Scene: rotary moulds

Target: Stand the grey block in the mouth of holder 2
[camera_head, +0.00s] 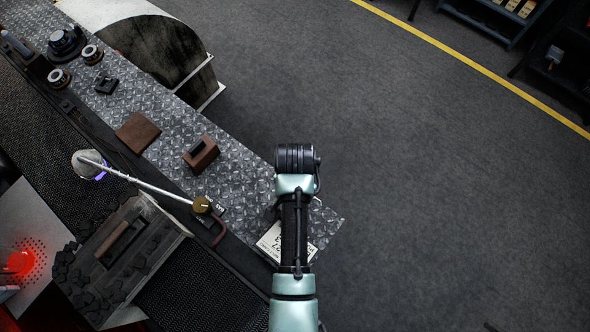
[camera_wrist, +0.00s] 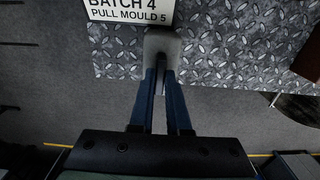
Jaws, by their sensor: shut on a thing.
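The grey block (camera_wrist: 162,45) shows in the wrist view, between the fingertips of my gripper (camera_wrist: 162,72). The gripper is shut on it, above the patterned metal bench top. In the head view my arm hides the gripper and the block. A brown box with a dark slot-like opening (camera_head: 201,154) stands on the bench, left of my arm. No holder number is legible, so I cannot tell which is holder 2. A brown edge (camera_wrist: 308,62) shows at the right of the wrist view.
A white card (camera_wrist: 128,10) reading "BATCH 4 PULL MOULD 5" lies on the bench (camera_wrist: 215,55). A flat brown plate (camera_head: 137,132) and a small dark piece (camera_head: 106,85) lie further up. Open floor is on the right.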

